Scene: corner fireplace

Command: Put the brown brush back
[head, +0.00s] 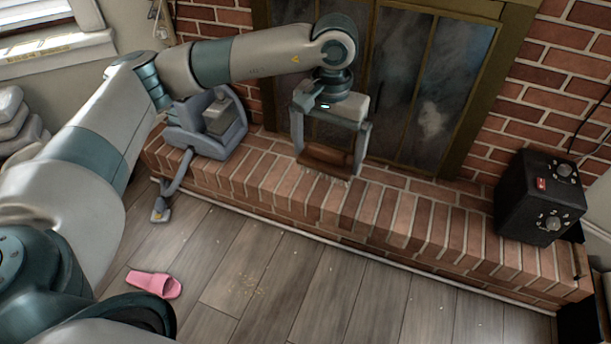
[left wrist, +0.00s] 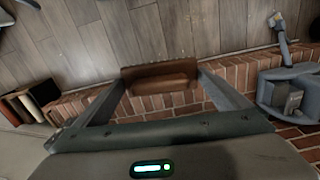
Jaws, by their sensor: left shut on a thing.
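The brown brush (head: 325,158) is held between the fingers of my left gripper (head: 330,155), at the brick hearth in front of the fireplace glass. Pale bristles show at its lower edge. In the left wrist view the brush (left wrist: 160,77) lies across between the two fingertips of the left gripper (left wrist: 161,80). The gripper is shut on it. The brush is over or at the hearth top; I cannot tell whether it touches the bricks. My right gripper is not in view.
A grey-blue machine (head: 207,122) with a hose and nozzle (head: 160,209) stands left on the hearth (head: 400,218). A black box with knobs (head: 540,196) stands at the right end. A pink slipper (head: 153,284) and scattered crumbs (head: 245,287) lie on the wooden floor. The hearth's middle right is clear.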

